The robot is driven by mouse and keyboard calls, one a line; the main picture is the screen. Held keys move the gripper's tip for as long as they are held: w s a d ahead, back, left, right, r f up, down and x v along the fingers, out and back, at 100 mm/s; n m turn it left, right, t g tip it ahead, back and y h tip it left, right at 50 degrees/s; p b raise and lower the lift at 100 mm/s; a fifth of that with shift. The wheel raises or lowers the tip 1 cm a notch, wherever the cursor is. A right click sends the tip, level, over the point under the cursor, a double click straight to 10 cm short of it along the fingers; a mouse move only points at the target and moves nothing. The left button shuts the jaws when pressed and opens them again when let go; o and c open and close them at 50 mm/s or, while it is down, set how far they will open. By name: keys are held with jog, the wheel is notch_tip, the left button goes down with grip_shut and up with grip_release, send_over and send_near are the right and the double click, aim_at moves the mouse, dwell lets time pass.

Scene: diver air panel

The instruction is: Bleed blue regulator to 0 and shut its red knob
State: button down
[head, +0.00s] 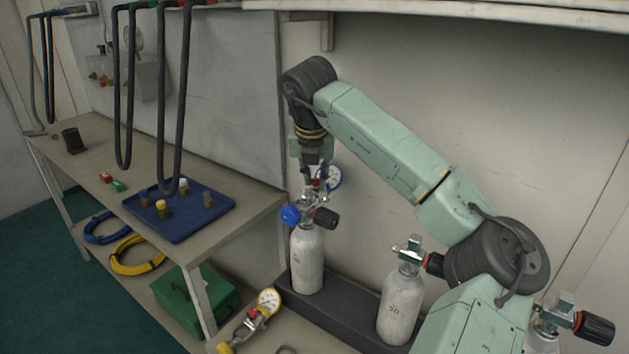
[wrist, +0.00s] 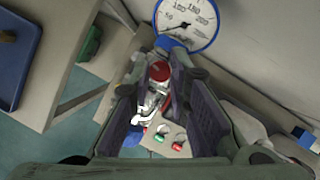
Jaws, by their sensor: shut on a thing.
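The blue regulator sits on top of a white cylinder (head: 307,262), with a blue knob (head: 291,215) at its left and a black knob (head: 326,217) at its right. Its blue-rimmed gauge (head: 331,177) stands beside my gripper and fills the top of the wrist view (wrist: 190,18). The needle seems to point lower left, below the 50 mark. My gripper (head: 316,178) points down over the regulator, shut on the red knob (wrist: 159,71), which shows between the fingers. The red knob is small and partly hidden in the head view.
A second cylinder (head: 402,305) stands to the right in the dark rack (head: 345,323). A yellow regulator with a gauge (head: 269,300) lies at front left. The bench (head: 255,200) holds a blue tray (head: 190,228); black hoses (head: 178,100) hang over it.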

jog(key=n+y+b, duration=0.1)
jog(key=n, duration=0.2)
jog(key=shift+d, duration=0.2)
jog(key=shift+w+n+g+y, duration=0.15)
jog(key=shift+n+y, duration=0.25)
jog(key=shift+n, duration=0.55)
jog(key=shift+s+n+g+y, duration=0.15)
jog(key=shift+n+y, duration=0.25)
jog(key=shift+n, duration=0.55)
jog(key=shift+w, duration=0.1)
jog(key=c, duration=1.5)
grip_release()
jog(key=s+d+r, duration=0.1)
jog(key=s+d, duration=0.1)
jog(key=s, duration=0.2)
jog(key=s+d+r, duration=0.2)
jog(key=s, duration=0.2)
jog(key=s+d+r, duration=0.1)
jog(key=s+d, duration=0.1)
jog(key=s, duration=0.2)
jog(key=shift+s+d+r, duration=0.25)
jog(key=shift+r, duration=0.05)
